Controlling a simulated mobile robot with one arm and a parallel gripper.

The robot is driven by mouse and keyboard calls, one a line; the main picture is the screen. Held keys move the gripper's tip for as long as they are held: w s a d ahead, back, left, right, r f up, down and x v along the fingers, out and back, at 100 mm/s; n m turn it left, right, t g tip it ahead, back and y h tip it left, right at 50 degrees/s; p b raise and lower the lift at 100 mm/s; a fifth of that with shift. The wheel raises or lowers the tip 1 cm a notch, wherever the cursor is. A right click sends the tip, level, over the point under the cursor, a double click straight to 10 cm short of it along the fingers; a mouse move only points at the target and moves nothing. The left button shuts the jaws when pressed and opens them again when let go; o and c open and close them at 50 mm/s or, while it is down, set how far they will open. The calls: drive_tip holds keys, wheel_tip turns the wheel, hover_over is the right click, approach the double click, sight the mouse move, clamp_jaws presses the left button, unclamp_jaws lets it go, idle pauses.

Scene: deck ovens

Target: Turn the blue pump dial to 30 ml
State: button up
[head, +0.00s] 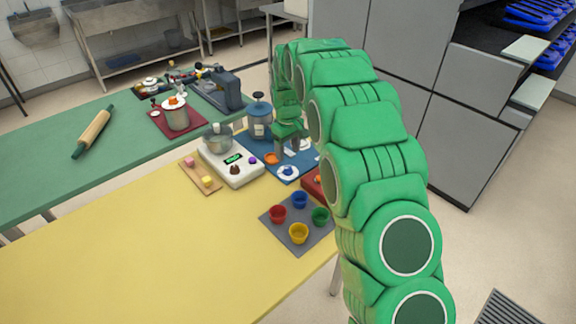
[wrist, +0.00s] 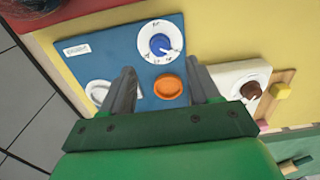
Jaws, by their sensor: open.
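The blue pump dial (wrist: 160,44) sits on a round white scale plate on the blue panel (wrist: 115,62). Its white pointer is turned toward the lower right in the wrist view; the scale figures are too small to read. The dial (head: 288,170) also shows in the head view, at the near edge of the blue panel. My gripper (wrist: 159,65) is open and empty above the panel. In the wrist view its fingertips lie below the dial, on either side of the orange knob (wrist: 171,87). My gripper (head: 291,150) appears just behind the dial in the head view.
A white scale unit (head: 232,166) with a metal pot stands left of the panel. A grey mat (head: 298,242) with several coloured cups lies nearer. A blue-grey canister (head: 259,118) stands behind. The yellow table (head: 150,255) is clear at front left.

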sight(288, 168)
drive_tip(key=shift+f, duration=3.6)
drive_tip(key=shift+c, duration=0.2)
drive_tip(key=c, duration=1)
